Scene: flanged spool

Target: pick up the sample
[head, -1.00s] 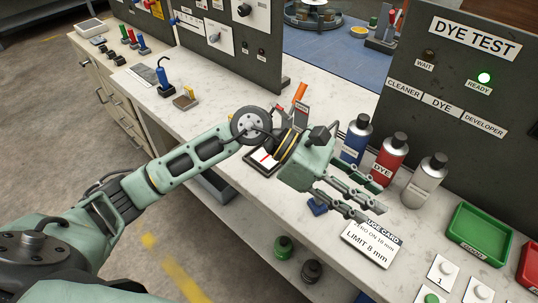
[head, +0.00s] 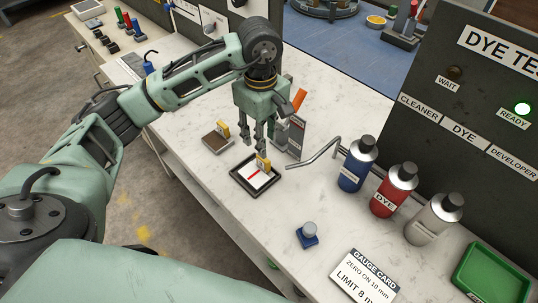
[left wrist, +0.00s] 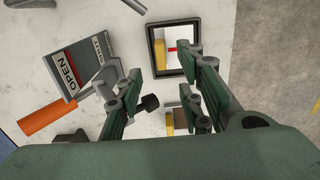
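The sample appears to be the white plate with a red line and a yellow block (head: 262,164) at its back edge, lying in a black-framed tray (head: 238,183). I cannot tell for certain which piece is the sample. My left gripper (head: 260,143) points down just above the tray's back edge, open, with nothing seen between its fingers. In the left wrist view the tray (left wrist: 197,22) shows beyond the fingertips of the gripper (left wrist: 174,80), with its yellow block and red line partly visible. My right gripper is out of view.
A dark block with a yellow piece (head: 215,143) sits left of the tray. A grey OPEN/SHUT device (head: 297,137) with an orange handle stands close right of the gripper.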

